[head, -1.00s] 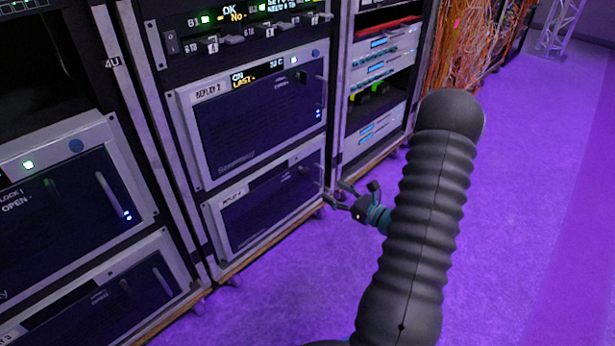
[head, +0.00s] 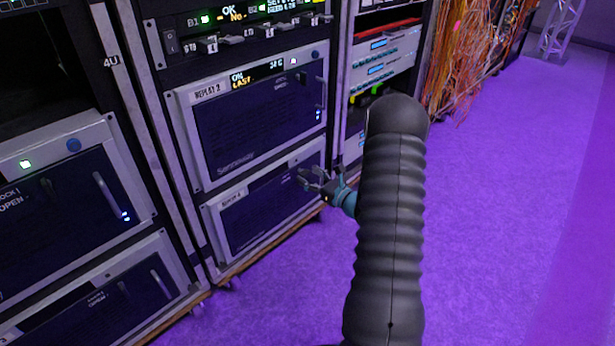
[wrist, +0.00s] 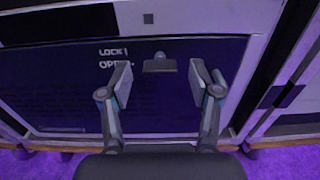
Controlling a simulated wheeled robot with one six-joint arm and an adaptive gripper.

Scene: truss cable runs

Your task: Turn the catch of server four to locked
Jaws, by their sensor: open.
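The lower server (head: 262,208) in the middle rack has a dark front in a grey frame; its small label is too blurred to read surely. In the wrist view its catch (wrist: 160,64) is a small dark grey tab below a round pivot, to the right of the printed words LOCK and OPEN. The tab appears about level with OPEN. My gripper (head: 309,178) is at the upper right of this server in the head view. In the wrist view my gripper (wrist: 161,80) is open, its fingers left and right of the catch, with no contact visible.
The server labelled REPLAY 2 (head: 250,120) sits directly above. Another rack with similar servers (head: 70,195) stands at left. A rack of cabled units (head: 385,60) and orange cables (head: 455,60) stand beyond. Purple floor (head: 500,220) is clear at right.

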